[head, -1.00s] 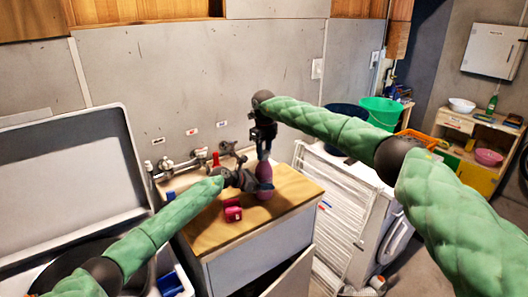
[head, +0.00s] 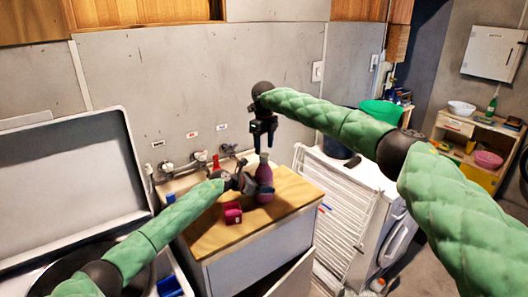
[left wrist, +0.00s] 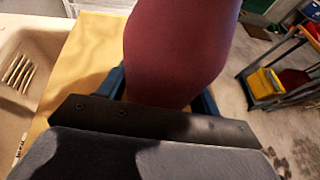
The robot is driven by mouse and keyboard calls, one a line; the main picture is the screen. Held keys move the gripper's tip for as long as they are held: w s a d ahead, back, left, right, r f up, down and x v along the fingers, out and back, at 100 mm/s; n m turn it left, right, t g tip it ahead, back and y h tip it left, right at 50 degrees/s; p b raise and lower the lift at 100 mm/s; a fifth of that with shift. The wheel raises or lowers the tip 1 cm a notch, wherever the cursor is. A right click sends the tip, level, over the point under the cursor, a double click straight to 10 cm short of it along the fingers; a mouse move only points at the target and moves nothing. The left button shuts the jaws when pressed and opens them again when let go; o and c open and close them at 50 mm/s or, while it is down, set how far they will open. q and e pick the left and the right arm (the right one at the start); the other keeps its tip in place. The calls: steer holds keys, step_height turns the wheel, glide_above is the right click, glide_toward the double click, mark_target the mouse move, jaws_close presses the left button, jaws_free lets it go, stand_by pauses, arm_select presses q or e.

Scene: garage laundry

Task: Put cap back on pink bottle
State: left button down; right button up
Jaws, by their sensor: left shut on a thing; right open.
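The pink bottle (head: 265,178) stands upright at the wooden counter's right part, dark magenta with a narrow top. My left gripper (head: 250,185) is shut on its body from the left. In the left wrist view the bottle (left wrist: 180,50) fills the space between the blue fingers, with its top out of frame. My right gripper (head: 263,146) points down, open, just above the bottle's top. A small piece shows at the bottle's tip, but I cannot tell whether it is the cap. No separate cap is recognisable.
Taps (head: 198,158) line the wall behind. A white drying rack (head: 325,205) stands close on the right. A green bucket (head: 378,110) is partly hidden by my right arm.

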mark_target(264, 154)
steer(key=shift+r, duration=0.2)
steer(key=shift+c, duration=0.3)
steer(key=shift+r+n, duration=0.9)
steer(key=shift+r, duration=0.85)
steer(key=shift+f, duration=0.15)
steer(key=shift+f, duration=3.9)
